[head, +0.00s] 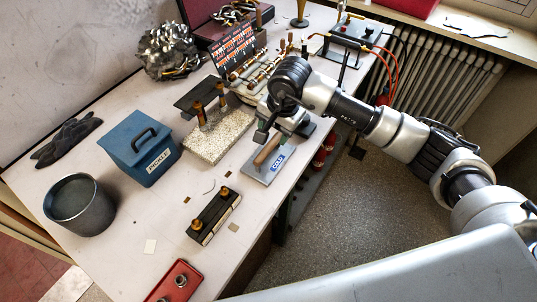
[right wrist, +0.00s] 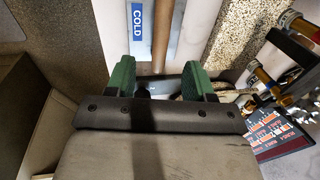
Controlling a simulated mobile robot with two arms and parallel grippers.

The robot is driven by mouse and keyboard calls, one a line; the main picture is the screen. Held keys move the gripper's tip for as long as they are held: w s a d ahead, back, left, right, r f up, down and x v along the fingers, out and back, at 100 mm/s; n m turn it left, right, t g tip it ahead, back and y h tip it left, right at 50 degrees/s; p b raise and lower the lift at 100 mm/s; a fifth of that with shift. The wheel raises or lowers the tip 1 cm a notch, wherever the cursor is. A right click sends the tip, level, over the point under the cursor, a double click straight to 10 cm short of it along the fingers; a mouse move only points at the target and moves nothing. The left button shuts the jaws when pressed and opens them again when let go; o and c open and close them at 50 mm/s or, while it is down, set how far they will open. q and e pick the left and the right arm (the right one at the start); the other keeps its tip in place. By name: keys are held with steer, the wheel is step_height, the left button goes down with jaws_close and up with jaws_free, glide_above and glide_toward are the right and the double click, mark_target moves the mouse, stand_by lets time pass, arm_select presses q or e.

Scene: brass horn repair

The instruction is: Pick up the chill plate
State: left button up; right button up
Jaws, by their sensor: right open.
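The chill plate (head: 258,170) is a grey metal slab with a wooden bar handle and a blue "COLD" label. It lies flat near the bench's right edge in the head view. In the right wrist view its wooden handle (right wrist: 160,38) runs up from between my fingers, with the label left of it. My right gripper (right wrist: 158,82) is open, its two green fingers apart on either side of the handle's line. In the head view my right gripper (head: 264,134) is over the plate's far end. I cannot tell whether the fingers touch it. My left gripper is out of view.
A speckled block (head: 222,143) with brass parts stands close left of the plate.

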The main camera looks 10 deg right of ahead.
mark_target(269, 146)
steer(key=f, duration=0.3)
steer(key=shift+w+a, duration=0.2)
steer(key=shift+a, duration=0.05)
steer(key=shift+a+f+p, duration=0.1)
steer(key=shift+f+p, duration=0.1)
steer(key=shift+p, duration=0.25)
steer(key=f, duration=0.1)
steer(key=f+p, duration=0.1)
steer(key=f, duration=0.1)
steer(key=shift+w+a+f, duration=0.25)
steer(key=shift+w+f, duration=0.15)
steer(key=shift+f, duration=0.4)
steer(key=shift+r, duration=0.1)
steer(key=c, duration=1)
